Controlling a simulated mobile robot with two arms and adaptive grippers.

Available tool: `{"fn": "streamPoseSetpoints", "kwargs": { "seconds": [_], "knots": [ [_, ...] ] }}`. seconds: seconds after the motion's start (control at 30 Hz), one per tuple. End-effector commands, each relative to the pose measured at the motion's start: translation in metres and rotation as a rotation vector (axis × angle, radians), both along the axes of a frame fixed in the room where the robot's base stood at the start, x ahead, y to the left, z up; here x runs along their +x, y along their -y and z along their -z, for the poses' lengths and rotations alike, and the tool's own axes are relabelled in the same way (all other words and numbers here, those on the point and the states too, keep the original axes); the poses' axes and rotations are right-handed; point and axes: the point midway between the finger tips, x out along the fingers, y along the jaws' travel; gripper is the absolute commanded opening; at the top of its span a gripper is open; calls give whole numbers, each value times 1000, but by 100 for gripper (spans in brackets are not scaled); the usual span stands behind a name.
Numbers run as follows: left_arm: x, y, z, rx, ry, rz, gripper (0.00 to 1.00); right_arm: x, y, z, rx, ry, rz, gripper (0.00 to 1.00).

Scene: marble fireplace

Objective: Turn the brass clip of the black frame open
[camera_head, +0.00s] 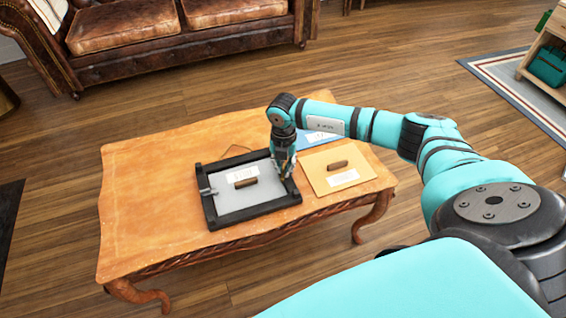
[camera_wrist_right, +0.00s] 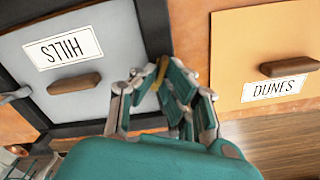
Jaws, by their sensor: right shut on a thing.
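The black frame (camera_head: 252,224) lies flat on the wooden table, with a grey panel (camera_head: 232,204) inside it. The panel has a brown handle and a label that reads HILLS in the wrist view (camera_wrist_right: 64,48). A sliver of the brass clip (camera_wrist_right: 162,70) shows between my right fingertips in the wrist view, at the frame's right side. My right gripper (camera_head: 286,172) is shut on it; it also shows in the wrist view (camera_wrist_right: 161,76). The fingers hide most of the clip, so its angle is unclear. A grey metal clip (camera_head: 207,192) sits on the frame's left side.
A tan panel (camera_head: 322,183) with a brown handle, labelled DUNES in the wrist view (camera_wrist_right: 276,88), lies just right of the frame. A blue panel (camera_head: 316,138) lies behind it. The table's left part (camera_head: 150,215) is bare. A leather sofa (camera_head: 150,45) stands behind.

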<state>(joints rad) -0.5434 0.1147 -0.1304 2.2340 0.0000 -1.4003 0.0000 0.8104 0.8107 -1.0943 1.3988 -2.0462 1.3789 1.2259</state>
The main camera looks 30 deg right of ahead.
Motion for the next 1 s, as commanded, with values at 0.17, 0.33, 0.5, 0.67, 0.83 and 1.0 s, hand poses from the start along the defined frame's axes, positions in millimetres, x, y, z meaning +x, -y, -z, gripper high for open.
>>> {"fn": "streamPoseSetpoints", "kwargs": {
  "seconds": [0.17, 0.33, 0.5, 0.67, 0.83, 1.0],
  "knots": [
    [1, 0, 8, 0, -5, 1, 40, 0, 1, -1, 1, 2, -159, 0],
    [2, 1, 12, 0, -6, 1, 40, 0, 1, -1, 2, 1, -290, 0],
    [1, 0, 15, 1, -9, 1, 40, -1, 2, -1, 2, 1, -391, 0],
    [1, 0, 15, 1, -9, 1, 40, -1, 2, -1, 2, 1, -452, 0],
    [2, 1, 16, 0, -8, 1, 40, -1, 2, -1, 2, 2, -486, 0],
    [2, 1, 16, 0, -7, 1, 40, -1, 2, -1, 2, 2, -496, 0]
  ]
}}
